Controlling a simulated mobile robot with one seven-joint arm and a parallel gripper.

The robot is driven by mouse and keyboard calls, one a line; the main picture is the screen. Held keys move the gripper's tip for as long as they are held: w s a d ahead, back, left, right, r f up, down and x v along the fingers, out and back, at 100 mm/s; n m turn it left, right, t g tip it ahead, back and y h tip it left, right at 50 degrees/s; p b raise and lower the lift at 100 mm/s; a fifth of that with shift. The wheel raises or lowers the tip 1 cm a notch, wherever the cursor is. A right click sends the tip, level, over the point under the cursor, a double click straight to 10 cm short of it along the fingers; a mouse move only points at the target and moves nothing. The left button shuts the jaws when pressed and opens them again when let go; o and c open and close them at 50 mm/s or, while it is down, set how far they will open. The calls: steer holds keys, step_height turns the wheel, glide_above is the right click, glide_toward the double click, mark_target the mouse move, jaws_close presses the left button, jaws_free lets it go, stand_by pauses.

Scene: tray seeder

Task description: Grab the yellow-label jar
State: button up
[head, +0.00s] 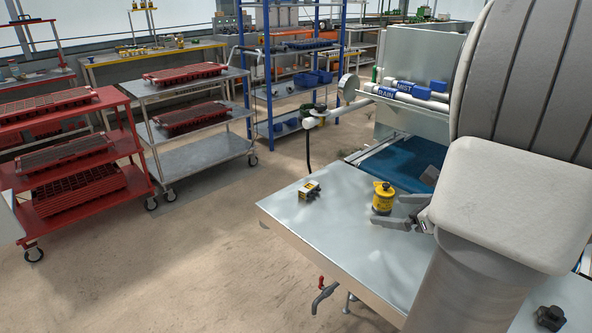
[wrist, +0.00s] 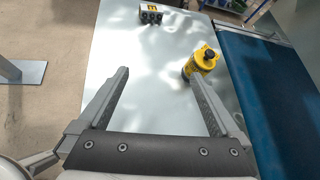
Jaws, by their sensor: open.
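A blue belt (wrist: 270,80) runs along the right. The table's front left is clear.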

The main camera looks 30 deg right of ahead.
mark_target(391, 200)
steer(key=s+d+f+m+t+h, duration=0.2)
steer(key=s+d+m+h, duration=0.1)
steer(key=d+m, duration=0.3)
steer(key=shift+n, duration=0.5)
steer(key=b+x, duration=0.1)
steer(key=x, duration=0.3)
steer(key=b+x, duration=0.1)
steer(key=x, duration=0.2)
steer(key=b+x, duration=0.2)
steer(key=x, duration=0.2)
steer(key=shift+w+d+f, duration=0.15)
steer(key=shift+w+d, duration=0.05)
steer(key=shift+d, duration=0.1)
steer(key=shift+a+f+b+x, duration=0.15)
steer(key=shift+b+x, duration=0.35)
steer(key=shift+x, duration=0.9)
steer(key=shift+a+f+b+x, duration=0.1)
steer(key=shift+b+x, duration=0.4)
steer(key=shift+x, duration=0.9)
steer(key=c, duration=1.4)
steer(key=shift+r, duration=0.1)
steer(key=shift+c, duration=0.7)
steer(key=shift+r, duration=0.1)
